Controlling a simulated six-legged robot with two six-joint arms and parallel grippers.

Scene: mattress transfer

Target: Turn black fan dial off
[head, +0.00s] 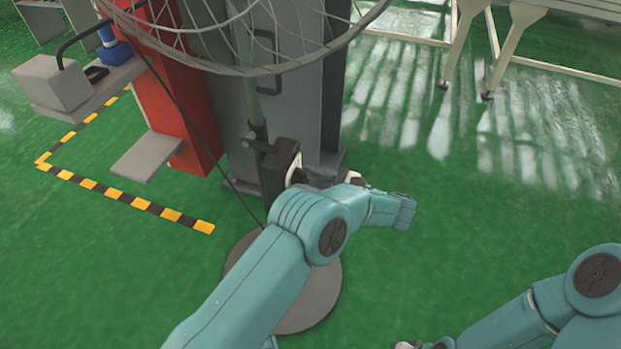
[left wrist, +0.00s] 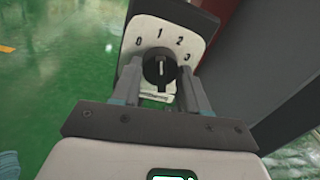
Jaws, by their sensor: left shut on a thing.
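The black fan dial (left wrist: 160,69) sits on a white plate marked 0, 1, 2 and 3 in the left wrist view. Its pale pointer line stands nearly upright, toward the 1. My left gripper (left wrist: 161,78) has one finger on each side of the dial and is shut on it. In the head view the dial's control box (head: 279,168) is on the fan's pole, and my left gripper (head: 312,179) reaches it from the right, partly hidden by my arm. My right arm is at the lower right; its gripper is not clearly shown.
The fan's wire cage (head: 240,68) hangs above the control box. Its round base (head: 318,300) rests on the green floor. A red and grey machine (head: 180,95) stands behind on the left, with yellow-black floor tape (head: 130,200). Floor to the right is open.

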